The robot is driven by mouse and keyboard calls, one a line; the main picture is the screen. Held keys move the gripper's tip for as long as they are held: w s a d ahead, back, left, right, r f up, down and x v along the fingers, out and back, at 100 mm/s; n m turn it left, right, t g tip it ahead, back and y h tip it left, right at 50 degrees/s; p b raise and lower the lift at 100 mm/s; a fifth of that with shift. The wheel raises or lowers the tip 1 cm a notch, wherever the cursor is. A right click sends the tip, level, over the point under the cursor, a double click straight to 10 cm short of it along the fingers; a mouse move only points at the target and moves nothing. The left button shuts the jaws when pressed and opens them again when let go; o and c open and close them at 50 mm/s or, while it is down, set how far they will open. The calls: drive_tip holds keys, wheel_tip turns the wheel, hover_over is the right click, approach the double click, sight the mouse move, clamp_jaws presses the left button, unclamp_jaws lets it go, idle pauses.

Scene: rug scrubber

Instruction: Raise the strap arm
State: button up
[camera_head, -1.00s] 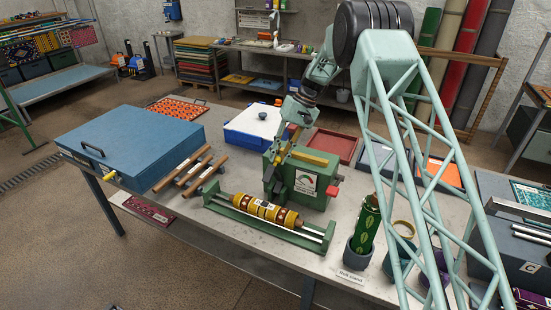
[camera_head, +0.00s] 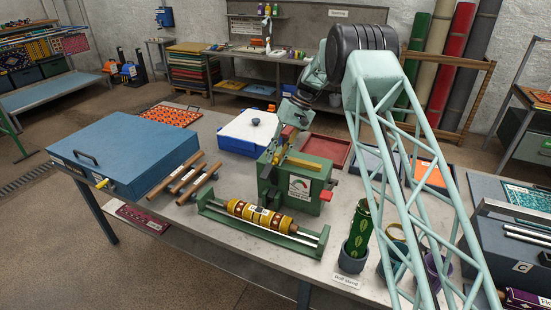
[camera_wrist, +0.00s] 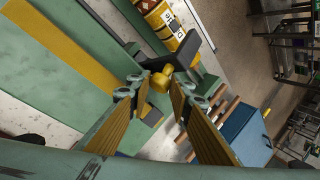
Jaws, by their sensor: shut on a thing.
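The green strapping machine (camera_head: 296,186) with a round gauge on its front stands in the middle of the bench. My gripper (camera_head: 277,157) reaches down to its left end from above. In the wrist view my gripper (camera_wrist: 160,88) has its fingertips closed around a yellow knob (camera_wrist: 160,80). The knob sits against a dark grey bar, which looks like the strap arm (camera_wrist: 189,49). The fingers partly hide the knob. In the head view the arm is largely hidden by my gripper, and its angle is hard to tell.
In front of the machine a patterned roll (camera_head: 258,216) lies in a green cradle (camera_head: 225,221). A blue case (camera_head: 125,153) and wooden rods (camera_head: 190,180) are at left. A white-and-blue box (camera_head: 248,132) stands behind. A green roll (camera_head: 359,232) stands upright at right.

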drive_tip(key=o, duration=0.8)
drive_tip(key=shift+s+d+f, duration=0.1)
drive_tip(key=shift+d+f, duration=0.1)
drive_tip(key=shift+f, duration=0.05)
drive_tip(key=shift+c, duration=0.2)
drive_tip(key=o, duration=0.3)
drive_tip(key=shift+d, duration=0.1)
drive_tip(key=shift+r, duration=0.1)
drive_tip(key=shift+a, duration=0.25)
drive_tip(key=shift+r, duration=0.1)
